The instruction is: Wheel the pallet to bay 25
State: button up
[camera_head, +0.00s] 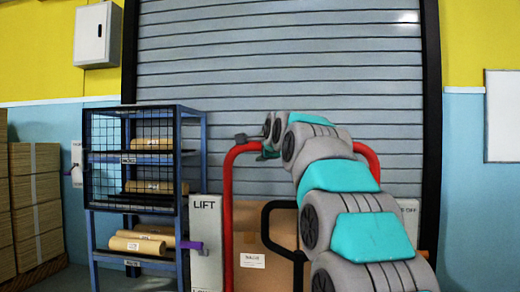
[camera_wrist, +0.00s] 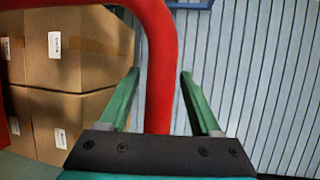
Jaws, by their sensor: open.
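A red tubular handle frame (camera_head: 228,210) stands in front of me, with a brown carton (camera_head: 262,262) behind it. It also shows in the wrist view (camera_wrist: 160,60) as a thick red bar. My gripper (camera_wrist: 159,73) is open, with one green finger on each side of this bar and a gap on both sides. In the head view my gripper (camera_head: 267,148) is small, beside the frame's top and partly hidden by my arm. Stacked labelled cartons (camera_wrist: 85,45) fill the left of the wrist view. I see no pallet base or bay 25 sign.
A blue rack (camera_head: 187,150) with a mesh side and several kraft rolls (camera_head: 148,187) stands at left. A LIFT panel (camera_head: 206,240) with a purple lever (camera_head: 190,244) is beside the frame. Stacked cartons (camera_head: 36,200) are far left. A grey shutter (camera_head: 280,60) closes the back.

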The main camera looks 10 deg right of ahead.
jog(key=shift+w+f, duration=0.15)
jog(key=shift+w, duration=0.35)
grip_shut()
jog(key=shift+f, duration=0.1)
dwell(1.1)
